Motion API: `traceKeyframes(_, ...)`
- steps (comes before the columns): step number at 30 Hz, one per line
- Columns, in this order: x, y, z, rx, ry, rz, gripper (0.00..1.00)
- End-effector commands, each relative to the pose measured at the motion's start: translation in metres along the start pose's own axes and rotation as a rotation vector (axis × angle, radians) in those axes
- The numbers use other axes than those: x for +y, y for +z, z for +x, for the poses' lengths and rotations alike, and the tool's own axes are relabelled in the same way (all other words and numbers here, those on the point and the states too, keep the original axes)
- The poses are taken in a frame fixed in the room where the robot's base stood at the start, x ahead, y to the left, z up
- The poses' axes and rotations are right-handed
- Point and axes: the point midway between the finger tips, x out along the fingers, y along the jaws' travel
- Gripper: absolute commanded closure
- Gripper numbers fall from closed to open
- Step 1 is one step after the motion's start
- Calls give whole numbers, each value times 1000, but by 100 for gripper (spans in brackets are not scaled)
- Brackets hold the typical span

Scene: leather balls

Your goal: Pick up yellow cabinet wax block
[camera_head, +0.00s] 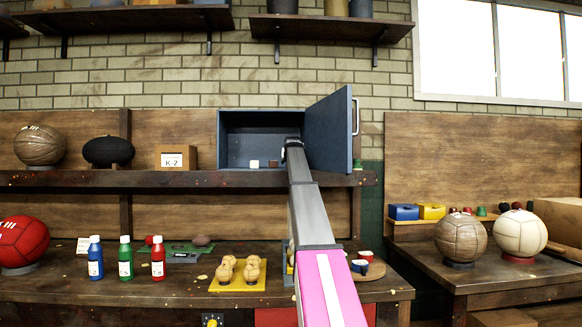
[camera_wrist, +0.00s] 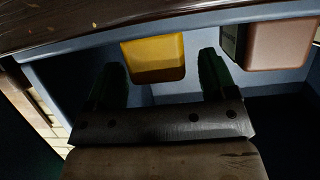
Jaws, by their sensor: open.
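The yellow wax block (camera_wrist: 153,57) shows in the wrist view inside the blue-grey cabinet, ahead of my gripper (camera_wrist: 160,78). The two dark fingers are spread apart, one on each side of the block's outline, with nothing held between them. In the head view my gripper (camera_head: 291,147) is at the right part of the open cabinet (camera_head: 223,140). I cannot make out the yellow block there; my arm covers that part of the cabinet. Whether the fingers reach beside the block or stop short of it, I cannot tell.
A brown block (camera_wrist: 280,46) stands right of the yellow one in the wrist view. The head view shows a pale block (camera_head: 254,164) and a small brown block (camera_head: 273,164) in the cabinet. The cabinet door (camera_head: 331,132) stands open on the right, close to my arm.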

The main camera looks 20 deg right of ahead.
Motion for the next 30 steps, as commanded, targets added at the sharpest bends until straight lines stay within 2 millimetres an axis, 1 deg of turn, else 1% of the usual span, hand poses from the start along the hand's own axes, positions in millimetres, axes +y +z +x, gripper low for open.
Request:
traceKeyframes(1,0,-1,8,-1,0,0,22)
traceKeyframes(3,0,0,12,-1,0,0,22)
traceKeyframes(9,0,0,11,0,0,0,22)
traceKeyframes(10,0,0,11,0,0,0,29)
traceKeyframes(11,0,0,11,0,0,0,39)
traceKeyframes(12,0,0,11,0,0,0,52)
traceKeyframes(15,0,0,11,0,0,0,80)
traceKeyframes(25,0,-2,10,1,0,0,80)
traceKeyframes(30,0,-12,7,2,0,0,80)
